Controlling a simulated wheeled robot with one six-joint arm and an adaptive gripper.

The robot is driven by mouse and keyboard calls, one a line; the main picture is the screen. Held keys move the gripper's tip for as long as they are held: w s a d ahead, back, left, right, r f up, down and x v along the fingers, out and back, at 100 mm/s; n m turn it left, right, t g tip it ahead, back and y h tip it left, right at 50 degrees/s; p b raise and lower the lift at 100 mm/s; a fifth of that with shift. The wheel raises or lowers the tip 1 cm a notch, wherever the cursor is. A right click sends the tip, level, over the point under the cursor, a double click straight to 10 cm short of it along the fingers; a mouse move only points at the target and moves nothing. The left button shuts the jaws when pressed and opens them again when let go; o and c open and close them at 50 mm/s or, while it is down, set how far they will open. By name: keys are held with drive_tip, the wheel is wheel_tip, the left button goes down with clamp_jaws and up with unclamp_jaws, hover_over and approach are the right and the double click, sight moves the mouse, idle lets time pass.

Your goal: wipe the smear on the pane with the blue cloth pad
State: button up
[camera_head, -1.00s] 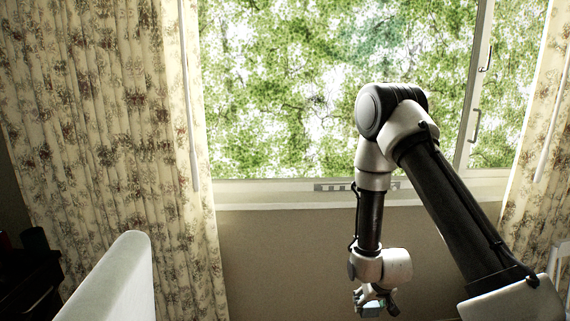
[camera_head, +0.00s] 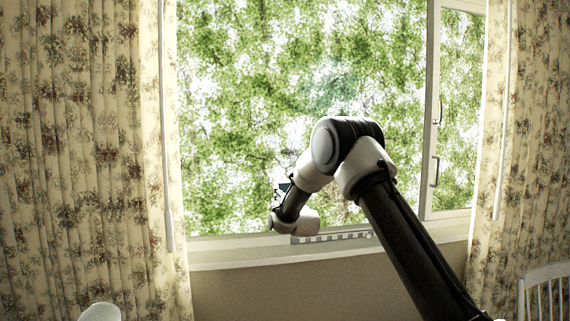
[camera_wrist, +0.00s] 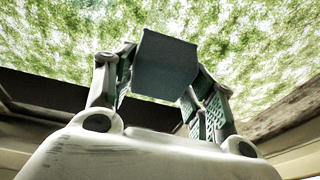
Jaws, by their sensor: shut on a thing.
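The blue cloth pad (camera_wrist: 165,66) is held between the two fingers of my gripper (camera_wrist: 160,80) in the wrist view. It looks dark blue-grey and boxy, with the pane behind it. In the head view my gripper (camera_head: 285,186) is small, raised in front of the lower left of the pane (camera_head: 235,110), and partly hidden by my wrist. I cannot tell whether the pad touches the glass. A faint teal patch (camera_head: 328,92) shows on the pane, up and right of my gripper; it looks like the smear, but the leafy view behind makes this uncertain.
The window sill (camera_head: 235,257) runs below the pane. Flowered curtains hang at left (camera_head: 80,150) and right (camera_head: 505,150). The window frame upright (camera_head: 432,110) with handles stands right of the pane. A white chair (camera_head: 545,290) is at lower right.

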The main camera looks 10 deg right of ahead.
drive_tip(key=r, duration=0.3)
drive_tip(key=r+t, duration=0.1)
drive_tip(key=r, duration=0.3)
drive_tip(key=w+r+t, duration=0.1)
drive_tip(key=r, duration=0.3)
drive_tip(key=shift+h, duration=0.3)
drive_tip(key=shift+w+r, duration=0.15)
drive_tip(key=shift+r, duration=0.1)
drive_tip(key=shift+w, duration=2.85)
drive_tip(key=shift+w, duration=0.95)
drive_tip(key=shift+s+d, duration=0.1)
drive_tip(key=shift+d, duration=1.7)
drive_tip(key=d, duration=0.7)
drive_tip(key=shift+d, duration=0.15)
drive_tip(key=shift+c, duration=0.3)
